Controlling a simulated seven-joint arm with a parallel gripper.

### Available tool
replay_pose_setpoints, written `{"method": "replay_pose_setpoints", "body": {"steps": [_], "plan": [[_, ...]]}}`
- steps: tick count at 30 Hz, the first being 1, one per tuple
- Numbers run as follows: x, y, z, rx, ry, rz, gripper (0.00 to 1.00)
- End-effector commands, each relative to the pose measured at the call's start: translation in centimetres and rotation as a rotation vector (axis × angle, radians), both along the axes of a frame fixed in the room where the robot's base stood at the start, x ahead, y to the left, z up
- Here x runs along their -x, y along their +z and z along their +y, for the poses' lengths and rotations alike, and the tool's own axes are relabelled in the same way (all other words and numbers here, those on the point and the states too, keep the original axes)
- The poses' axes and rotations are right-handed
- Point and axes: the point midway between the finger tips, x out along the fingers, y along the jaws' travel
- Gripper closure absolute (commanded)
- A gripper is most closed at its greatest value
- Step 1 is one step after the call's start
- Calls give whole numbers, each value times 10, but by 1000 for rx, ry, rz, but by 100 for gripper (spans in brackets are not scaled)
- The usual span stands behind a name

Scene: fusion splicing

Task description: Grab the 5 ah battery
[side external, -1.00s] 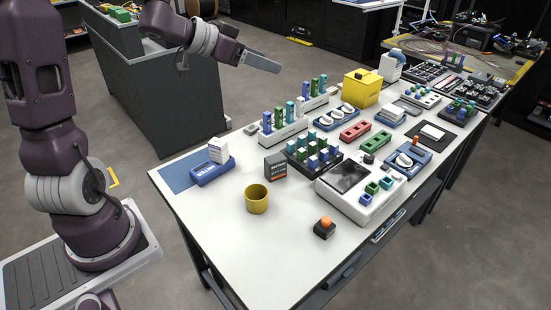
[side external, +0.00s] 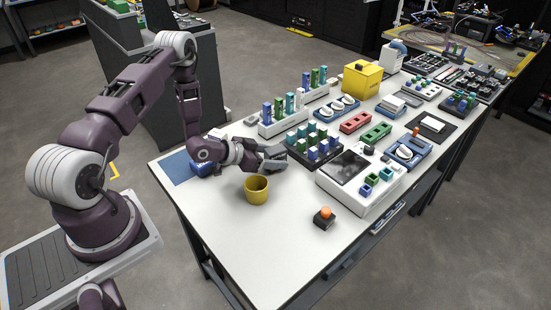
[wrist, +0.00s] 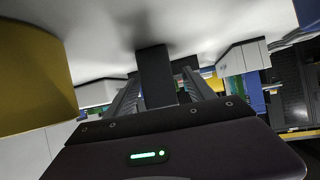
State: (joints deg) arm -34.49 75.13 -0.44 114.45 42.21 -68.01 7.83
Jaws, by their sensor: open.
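The battery is a small dark upright box, and in the wrist view (wrist: 155,75) it stands between the two fingers of my gripper (wrist: 161,84). In that view the scene appears upside down, with the white table top above. In the side view my gripper (side external: 274,157) is low over the table at the battery's place and hides most or all of it. The jaws are open, one finger on each side of the dark box. I cannot tell whether either finger touches it. Its label is hidden from me.
A yellow cup (side external: 256,189) stands close in front of my gripper; it also shows in the wrist view (wrist: 35,75). A rack of blue and green pieces (side external: 314,147) is just to the right. An orange-topped button (side external: 325,217) stands farther forward. The front left table is clear.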

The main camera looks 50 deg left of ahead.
Motion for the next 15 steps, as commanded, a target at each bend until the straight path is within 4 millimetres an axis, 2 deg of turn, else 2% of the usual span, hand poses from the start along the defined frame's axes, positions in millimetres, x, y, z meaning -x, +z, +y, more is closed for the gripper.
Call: {"method": "replay_pose_setpoints", "body": {"steps": [3,6,13,15], "plan": [[-22,-10,-6,0,-4,-2,38],[-32,-16,-8,2,-1,0,38],[-34,-17,-7,2,0,0,38],[-34,-17,-7,2,0,0,51]]}}
